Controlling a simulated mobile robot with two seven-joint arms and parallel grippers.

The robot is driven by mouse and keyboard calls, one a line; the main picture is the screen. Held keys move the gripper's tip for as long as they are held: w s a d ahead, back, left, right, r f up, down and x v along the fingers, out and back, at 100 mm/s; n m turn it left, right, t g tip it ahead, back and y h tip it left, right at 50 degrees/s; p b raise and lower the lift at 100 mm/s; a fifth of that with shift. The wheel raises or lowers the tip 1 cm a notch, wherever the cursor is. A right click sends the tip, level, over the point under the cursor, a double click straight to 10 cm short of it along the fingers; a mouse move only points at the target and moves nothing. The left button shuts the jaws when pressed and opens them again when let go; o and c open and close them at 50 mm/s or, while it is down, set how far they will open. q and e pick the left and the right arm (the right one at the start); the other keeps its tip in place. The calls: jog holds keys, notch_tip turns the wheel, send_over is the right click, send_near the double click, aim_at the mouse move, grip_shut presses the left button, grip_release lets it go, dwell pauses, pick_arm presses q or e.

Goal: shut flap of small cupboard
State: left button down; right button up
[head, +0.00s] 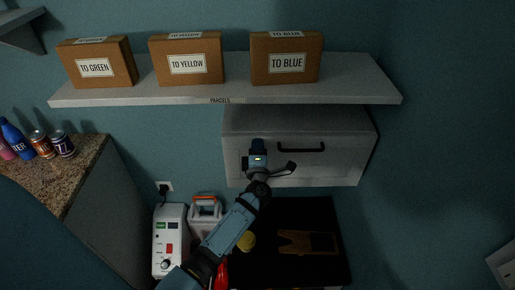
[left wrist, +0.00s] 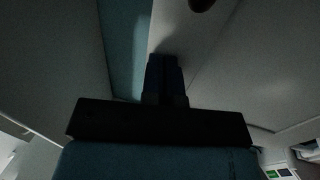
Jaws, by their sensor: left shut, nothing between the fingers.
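The small cupboard (head: 355,116) is a grey box on the teal wall under the shelf. Its pale flap (head: 335,168) has a dark bar handle (head: 302,149) near its upper edge. In the head view the flap looks nearly flush with the front, but I cannot tell whether a gap is left. My left gripper (head: 258,146) is in front of the flap, left of the handle, and hides part of it. Its fingers also show in the left wrist view (left wrist: 165,75), closed together and empty, beside pale panels. Whether they touch the flap is unclear. My right gripper is out of view.
The parcel shelf (head: 235,93) with three labelled boxes (head: 187,60) juts out above the cupboard. A stone-topped counter (head: 75,170) with cans stands at left. Below are a white machine (head: 169,240), a jug (head: 204,218) and a black surface (head: 300,215).

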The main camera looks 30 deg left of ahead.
pick_arm(q)
jog(key=shift+w+a+r, duration=0.15)
jog(key=shift+a+r, duration=0.1)
jog(key=shift+r, duration=0.25)
jog(key=s+d+f+m+h, duration=0.4)
jog(key=s+d+m+h, duration=0.3)
jog(key=s+m, duration=0.15)
jog(key=s+d+f+m+h, duration=0.5)
jog(key=s+d+m+h, duration=0.15)
jog(key=m, duration=0.35)
jog(key=s+d+f+m+g, duration=0.1)
jog(key=s+f+m+g, duration=0.2)
jog(key=s, duration=0.4)
jog(key=s+d+f+m+g+h, duration=0.1)
jog(key=s+d+f+m+g, duration=0.1)
jog(key=s+m, duration=0.4)
notch_tip(320, 180, down, 2)
jog(key=shift+s+d+g, duration=0.15)
jog(key=shift+s+g, duration=0.3)
jog(key=shift+g, duration=0.05)
